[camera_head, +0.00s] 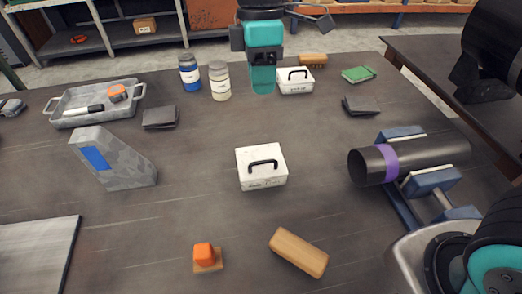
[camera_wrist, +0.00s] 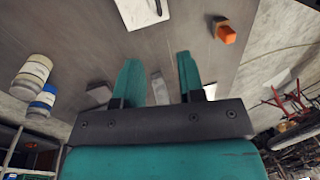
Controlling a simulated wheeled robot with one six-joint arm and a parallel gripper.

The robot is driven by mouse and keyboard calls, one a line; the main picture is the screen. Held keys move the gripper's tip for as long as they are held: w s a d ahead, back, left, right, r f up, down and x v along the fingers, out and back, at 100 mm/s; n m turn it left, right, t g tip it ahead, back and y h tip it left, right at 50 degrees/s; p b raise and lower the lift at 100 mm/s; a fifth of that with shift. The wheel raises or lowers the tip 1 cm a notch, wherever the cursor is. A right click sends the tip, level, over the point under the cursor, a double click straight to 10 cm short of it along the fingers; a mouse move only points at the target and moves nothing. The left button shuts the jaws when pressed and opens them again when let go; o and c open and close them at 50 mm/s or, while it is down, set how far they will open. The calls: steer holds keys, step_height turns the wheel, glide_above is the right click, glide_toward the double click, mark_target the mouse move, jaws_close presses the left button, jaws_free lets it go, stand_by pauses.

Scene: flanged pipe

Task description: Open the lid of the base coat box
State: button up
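A white box (camera_head: 250,177) with a black handle on its closed lid stands mid-table in the head view. A second, similar white box (camera_head: 294,87), also closed, stands at the back. Both carry small labels that I cannot read, so I cannot tell which is the base coat box. In the wrist view a white box (camera_wrist: 138,14) is cut off by the top edge, beyond the fingertips. My gripper (camera_wrist: 158,68) shows its two teal fingers apart with nothing between them. It is not touching the box.
A black pipe (camera_head: 425,152) with a purple band rests on blue supports at the right. A wooden block (camera_head: 298,252) and an orange-topped piece (camera_head: 204,254) lie in front.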

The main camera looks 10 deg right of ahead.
steer(key=p, duration=0.2)
glide_above(262, 154)
steer(key=s, duration=0.4)
steer(key=f, duration=1.1)
steer(key=a+f, duration=0.1)
steer(key=f, duration=0.5)
steer(key=shift+s+f, duration=0.2)
jaws_close()
